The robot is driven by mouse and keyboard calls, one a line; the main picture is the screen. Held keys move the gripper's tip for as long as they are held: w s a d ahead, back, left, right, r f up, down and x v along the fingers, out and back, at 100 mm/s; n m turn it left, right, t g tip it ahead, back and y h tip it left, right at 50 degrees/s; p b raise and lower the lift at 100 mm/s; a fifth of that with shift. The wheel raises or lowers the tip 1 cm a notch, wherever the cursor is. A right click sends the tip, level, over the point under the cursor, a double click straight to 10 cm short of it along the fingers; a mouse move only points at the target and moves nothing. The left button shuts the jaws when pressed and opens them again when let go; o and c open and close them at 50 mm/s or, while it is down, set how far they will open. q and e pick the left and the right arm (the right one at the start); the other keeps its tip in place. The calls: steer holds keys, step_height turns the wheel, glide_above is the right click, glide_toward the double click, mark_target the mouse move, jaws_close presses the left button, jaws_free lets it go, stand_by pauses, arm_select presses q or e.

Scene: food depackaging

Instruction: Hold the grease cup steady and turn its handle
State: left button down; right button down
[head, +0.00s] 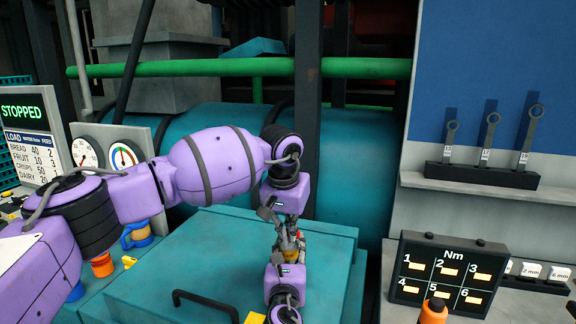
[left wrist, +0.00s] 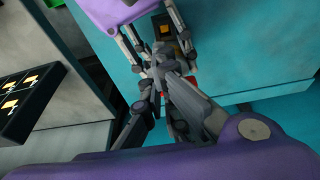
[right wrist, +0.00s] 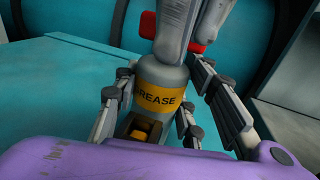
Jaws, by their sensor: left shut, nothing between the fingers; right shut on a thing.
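The grease cup (right wrist: 165,78) is a grey cylinder with a yellow label, upright in the right wrist view. In the head view its yellow body (head: 291,254) shows only in part. Its red handle (right wrist: 148,24) shows at the top, to both sides of my left fingers. My right gripper (head: 289,260) is shut on the cup's body, one finger on each side. My left gripper (head: 284,230) is above the cup, its fingers together and pointing down at the handle with nothing between them. Its fingers hide the handle's middle. I cannot tell whether they touch it.
The cup is above a teal housing (head: 190,255) with a dark handle (head: 205,300). A green pipe (head: 230,68) runs behind, and a dark post (head: 307,90) stands behind my left gripper. An Nm panel (head: 440,272) and hanging tools (head: 490,130) are at the right.

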arm_select(q)
steer(key=shift+w+a, duration=0.15)
steer(key=shift+a, duration=0.6)
stand_by(0.4)
steer(key=shift+w+a, duration=0.15)
steer(key=shift+a, duration=0.2)
steer(key=shift+w+a, duration=0.2)
steer(key=shift+a, duration=0.05)
stand_by(0.4)
steer(key=shift+s+a, duration=0.2)
steer(key=shift+s, duration=0.1)
steer(key=w+v, duration=0.1)
steer(key=v, duration=0.4)
steer(key=shift+d+r, duration=0.15)
steer(key=shift+r, duration=0.4)
steer(key=s+d+f, duration=0.1)
steer(key=d+f, duration=0.2)
steer(key=f, duration=0.3)
steer(key=shift+s, duration=0.2)
